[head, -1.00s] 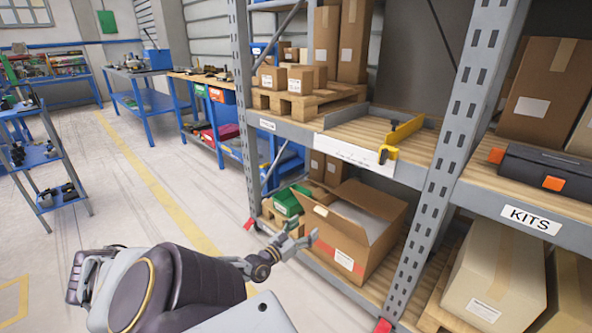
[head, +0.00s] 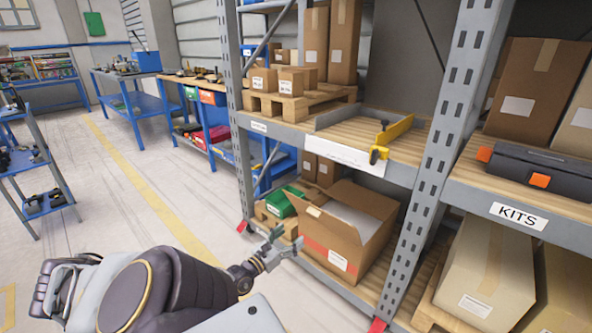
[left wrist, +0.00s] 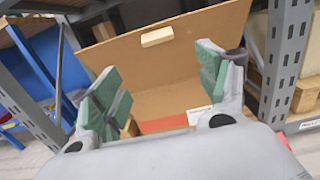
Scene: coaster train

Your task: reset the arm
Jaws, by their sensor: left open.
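My left arm comes in from the bottom left of the head view. My left gripper (head: 279,246) is in front of the open cardboard box (head: 335,236) on the lower shelf. In the left wrist view the left gripper's two green-padded fingers (left wrist: 158,98) stand wide apart with nothing between them. The box's raised brown flap (left wrist: 190,40) lies straight beyond them. I cannot tell from these views how far the fingertips are from the box. My right gripper is not in view.
A grey shelf rack upright (head: 440,165) stands right of the box. Above the box is a shelf with a tray holding a yellow divider (head: 394,131). A black case (head: 540,170) sits on the KITS shelf.

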